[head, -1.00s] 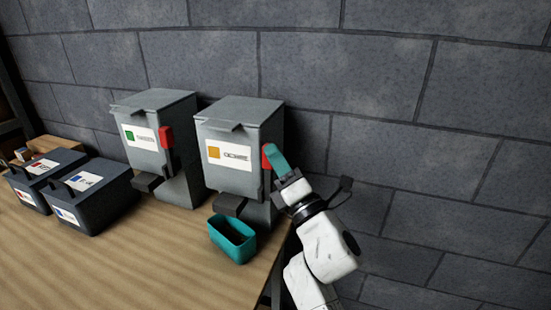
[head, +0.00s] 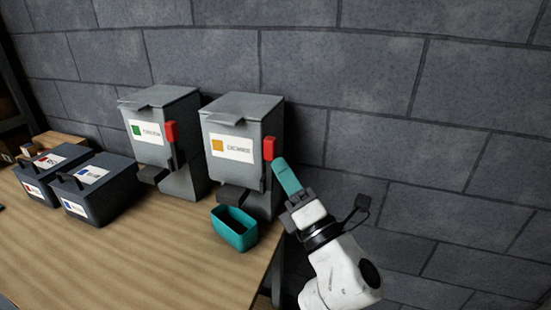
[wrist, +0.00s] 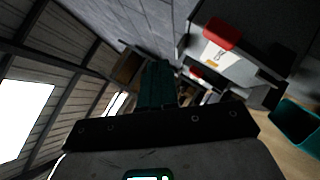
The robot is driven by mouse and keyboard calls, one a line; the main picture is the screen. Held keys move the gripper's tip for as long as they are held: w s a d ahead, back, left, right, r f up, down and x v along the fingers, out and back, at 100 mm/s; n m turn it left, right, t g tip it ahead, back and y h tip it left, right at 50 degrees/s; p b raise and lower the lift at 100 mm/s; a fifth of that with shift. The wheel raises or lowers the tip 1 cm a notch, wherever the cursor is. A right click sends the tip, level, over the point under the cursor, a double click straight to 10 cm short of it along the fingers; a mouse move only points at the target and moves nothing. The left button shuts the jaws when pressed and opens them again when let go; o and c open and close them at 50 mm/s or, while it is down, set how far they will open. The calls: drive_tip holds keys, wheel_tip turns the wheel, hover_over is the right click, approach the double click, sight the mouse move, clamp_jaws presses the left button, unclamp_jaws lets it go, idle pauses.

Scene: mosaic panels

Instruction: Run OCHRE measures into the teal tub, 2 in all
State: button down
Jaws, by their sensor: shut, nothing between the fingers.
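The ochre dispenser (head: 238,130) is a grey box with an ochre square on its label and a red lever (head: 269,148) on its right side. The teal tub (head: 234,229) stands on the table under its dark spout (head: 232,195); a dark interior shows, contents unclear. My gripper (head: 281,167) has teal fingers and is shut and empty. Its tip is just below and right of the red lever, apart or barely touching, I cannot tell. In the wrist view a red lever (wrist: 219,33) and the teal tub (wrist: 296,127) lie to the right of my fingers (wrist: 158,85).
A second grey dispenser (head: 163,125) with a green label square and red lever stands to the left. Two dark boxes with handles (head: 100,188) sit further left. The wooden table (head: 120,262) is clear in front. A stone wall (head: 400,80) rises behind.

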drive_tip(key=shift+s+d+r+p, duration=0.1)
drive_tip(key=shift+s+d+p, duration=0.25)
drive_tip(key=shift+s, duration=0.55)
drive_tip(key=shift+s+d+r+p, duration=0.1)
drive_tip(key=shift+s+d, duration=0.35)
drive_tip(key=shift+s, duration=0.4)
drive_tip(key=shift+f, duration=0.1)
drive_tip(key=d+f+m+h, duration=0.7)
drive_tip(key=d+m+h, duration=0.5)
drive_tip(key=m, duration=0.2)
drive_tip(key=s+d+f+m+g+h, duration=0.5)
drive_tip(key=d+f+m, duration=0.4)
drive_tip(key=f, duration=0.4)
drive_tip(key=s+d+f+m+g+y, duration=0.25)
drive_tip(key=s+f+m+g, duration=0.35)
drive_tip(key=s+f, duration=0.6)
drive_tip(key=s+f+m+g+y, duration=0.1)
drive_tip(key=s+f+g, duration=0.3)
drive_tip(key=s, duration=1.2)
drive_tip(key=m+g, duration=0.1)
drive_tip(key=g, duration=0.2)
drive_tip(key=shift+s+g, duration=0.25)
drive_tip(key=shift+g, duration=0.05)
drive_tip(key=shift+w+d+y, duration=0.1)
drive_tip(key=shift+y, duration=0.15)
